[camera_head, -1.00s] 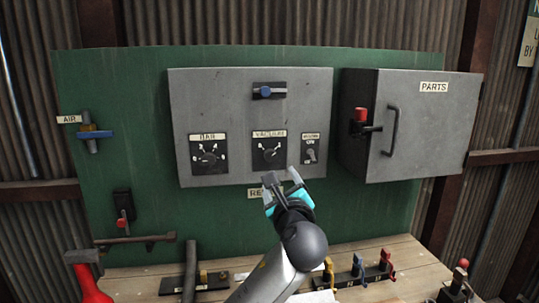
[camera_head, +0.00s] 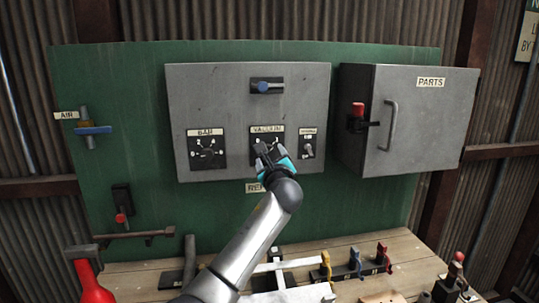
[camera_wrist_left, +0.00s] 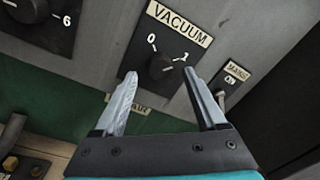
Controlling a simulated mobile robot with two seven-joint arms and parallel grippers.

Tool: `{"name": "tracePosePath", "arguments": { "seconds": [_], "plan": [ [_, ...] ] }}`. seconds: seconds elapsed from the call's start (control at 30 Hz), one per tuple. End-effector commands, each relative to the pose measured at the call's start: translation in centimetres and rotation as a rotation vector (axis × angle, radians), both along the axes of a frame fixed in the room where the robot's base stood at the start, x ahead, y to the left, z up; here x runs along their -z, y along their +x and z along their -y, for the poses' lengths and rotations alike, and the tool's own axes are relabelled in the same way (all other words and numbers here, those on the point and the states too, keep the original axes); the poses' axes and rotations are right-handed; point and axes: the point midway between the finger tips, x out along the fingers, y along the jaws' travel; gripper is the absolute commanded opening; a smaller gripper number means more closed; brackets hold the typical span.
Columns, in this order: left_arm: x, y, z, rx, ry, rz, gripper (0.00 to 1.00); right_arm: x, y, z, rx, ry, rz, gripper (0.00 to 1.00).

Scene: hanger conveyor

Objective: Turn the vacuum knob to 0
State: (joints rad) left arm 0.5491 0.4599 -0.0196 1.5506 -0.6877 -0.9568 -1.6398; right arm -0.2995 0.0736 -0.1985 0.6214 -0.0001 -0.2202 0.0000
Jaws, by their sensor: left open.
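The vacuum knob (camera_wrist_left: 161,66) is a small black dial on a dark plate under the VACUUM label (camera_wrist_left: 180,22). In the left wrist view its scale shows 0 at the left and 1 at the right. My left gripper (camera_wrist_left: 168,82) is open, its two fingers pointing at the plate on either side of the knob. I cannot tell whether they touch it. In the head view my left gripper (camera_head: 268,150) covers the knob and most of the vacuum plate (camera_head: 277,133). My right gripper is not in view.
The bar dial (camera_head: 206,149) is left of the vacuum plate, and a small mains switch (camera_head: 308,149) is close on its right. A blue-handled switch (camera_head: 267,86) sits above. The grey parts cabinet (camera_head: 408,120) juts out at the right. The bench below holds tools and several coloured levers.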

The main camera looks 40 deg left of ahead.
Motion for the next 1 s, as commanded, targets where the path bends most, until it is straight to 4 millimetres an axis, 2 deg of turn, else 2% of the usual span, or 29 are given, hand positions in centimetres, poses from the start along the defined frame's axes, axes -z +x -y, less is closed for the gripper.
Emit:
{"name": "tracePosePath", "arguments": {
  "seconds": [0.23,0.6,1.0],
  "plan": [
    [0.0,1.2,-1.4,-0.001,0.000,0.001,0.73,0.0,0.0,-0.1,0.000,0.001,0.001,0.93],
    [0.0,1.4,-1.6,-0.001,0.000,0.001,0.73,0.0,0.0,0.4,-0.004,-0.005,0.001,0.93],
    [0.0,1.4,-1.6,0.000,0.000,0.000,0.30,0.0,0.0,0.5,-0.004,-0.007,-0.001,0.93]
  ]
}}
